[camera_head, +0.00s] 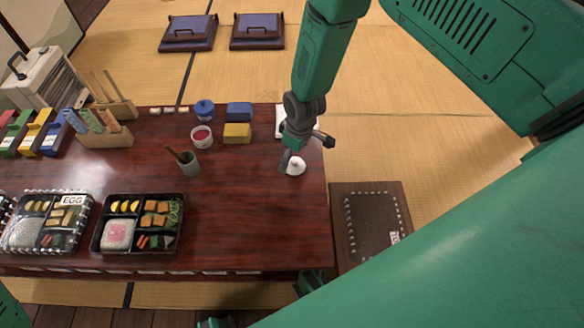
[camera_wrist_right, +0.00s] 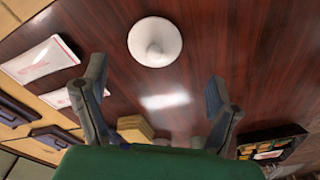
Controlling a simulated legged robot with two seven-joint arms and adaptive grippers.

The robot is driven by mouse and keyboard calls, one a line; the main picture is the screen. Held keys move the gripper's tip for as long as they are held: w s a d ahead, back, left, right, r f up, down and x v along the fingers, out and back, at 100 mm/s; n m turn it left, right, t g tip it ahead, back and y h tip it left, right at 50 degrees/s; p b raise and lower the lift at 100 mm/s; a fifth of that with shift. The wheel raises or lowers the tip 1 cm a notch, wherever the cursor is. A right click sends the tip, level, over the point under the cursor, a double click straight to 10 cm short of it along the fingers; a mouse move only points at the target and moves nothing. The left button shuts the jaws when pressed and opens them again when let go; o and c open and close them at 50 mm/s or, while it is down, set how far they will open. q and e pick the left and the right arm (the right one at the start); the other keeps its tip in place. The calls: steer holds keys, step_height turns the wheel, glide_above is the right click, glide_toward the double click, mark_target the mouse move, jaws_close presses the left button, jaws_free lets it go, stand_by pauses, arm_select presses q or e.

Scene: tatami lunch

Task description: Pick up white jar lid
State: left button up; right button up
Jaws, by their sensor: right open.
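The white jar lid (camera_head: 296,166) lies on the dark red table (camera_head: 235,215) near its right edge. It is round with a knob in the middle, and the right wrist view shows it whole (camera_wrist_right: 155,42). My right gripper (camera_head: 292,157) is just above the lid in the head view and partly overlaps it. In the right wrist view my right gripper (camera_wrist_right: 155,80) has its two fingers wide apart with nothing between them. The lid lies beyond the fingertips there, apart from them. My left gripper is not clearly visible.
An open jar with red contents (camera_head: 201,137), a blue container (camera_head: 204,109), a yellow block (camera_head: 237,133) and a blue block (camera_head: 239,111) stand behind left. A cup with utensils (camera_head: 189,163) and a bento box (camera_head: 139,196) are further left. Table around the lid is mostly clear.

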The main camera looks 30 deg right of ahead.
mark_target(296, 161)
steer(key=shift+d+f+b, duration=0.5)
steer(key=shift+d+f, duration=0.2)
steer(key=shift+f, duration=0.2)
steer(key=f, duration=0.1)
steer(key=f+b, duration=0.2)
steer(key=shift+w+a+f, duration=0.2)
steer(key=shift+a+f, duration=0.1)
steer(key=shift+a, duration=0.2)
steer(key=shift+a+r, duration=0.15)
steer(key=c, duration=0.7)
steer(key=shift+d, duration=0.35)
steer(key=c, duration=0.3)
arm_select(q)
steer(key=f, duration=0.1)
steer(key=d+f, duration=0.1)
steer(key=shift+f, duration=0.35)
arm_select(e)
steer(key=shift+d, duration=0.1)
steer(key=shift+c, duration=0.2)
